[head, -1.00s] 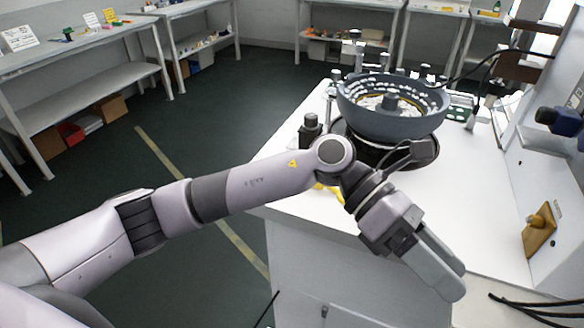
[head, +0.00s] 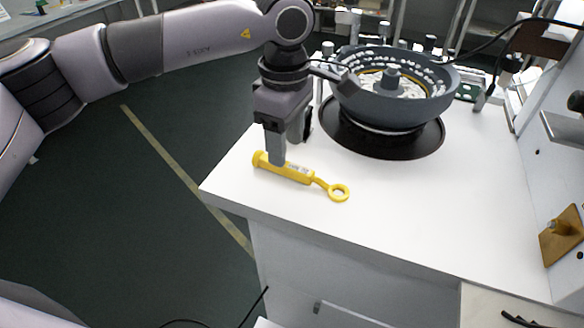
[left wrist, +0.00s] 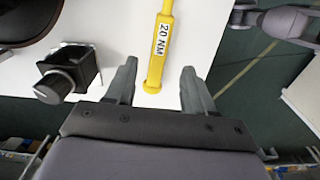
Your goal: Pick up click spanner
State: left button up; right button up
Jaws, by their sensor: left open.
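The yellow click spanner (head: 298,173) lies flat on the white worktop near its left front corner, its ring end toward the right. In the left wrist view the spanner (left wrist: 160,52) shows a "20 NM" label and its handle end. My left gripper (head: 277,160) points down over the handle end. In the left wrist view its open fingers (left wrist: 159,68) lie on either side of the handle's line, with nothing gripped. I cannot tell whether the fingertips are down at handle height. My right gripper is not in view.
A grey bowl feeder (head: 392,100) on a black round base stands behind the spanner. A black knob unit (left wrist: 68,74) sits close beside the left gripper. The worktop (head: 400,215) is clear to the right and front of the spanner.

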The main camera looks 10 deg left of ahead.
aim_at(288, 165)
pick_arm(q)
notch_tip(288, 165, down, 4)
jog(key=shift+d+f, duration=0.15)
grip_shut()
jog(key=shift+w, duration=0.1)
notch_tip(288, 165, up, 20)
jog(key=shift+p, duration=0.3)
dwell(0.3)
jog(key=c, duration=0.8)
grip_release()
grip_shut()
